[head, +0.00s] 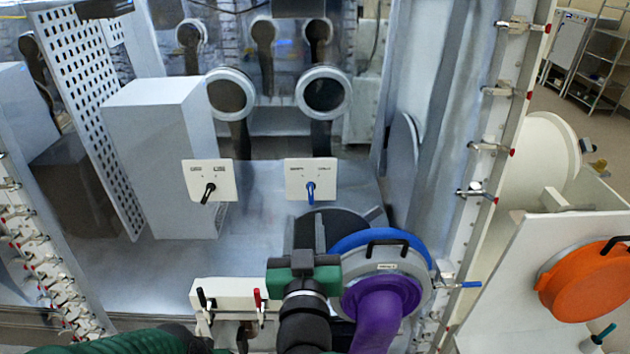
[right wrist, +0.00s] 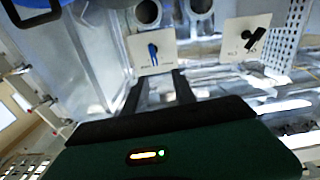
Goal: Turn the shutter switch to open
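Two white switch plates stand side by side in the head view. The left plate (head: 226,181) has a black handle (head: 208,193) tilted down and to the left. The right plate (head: 293,181) has a blue handle (head: 311,192) pointing down. Their labels are too small to read, so I cannot tell which is the shutter switch. My right gripper (head: 309,222) is open and empty, below the right plate. In the right wrist view its fingers (right wrist: 158,84) are apart, pointing toward the blue handle (right wrist: 153,52) without touching it. My left gripper is out of view.
A round port with a blue ring (head: 430,255) and purple glove (head: 380,300) lies close right of my right gripper. A white block with black and red levers (head: 257,296) is to its lower left. A large box (head: 150,150) and perforated panel (head: 85,90) stand left.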

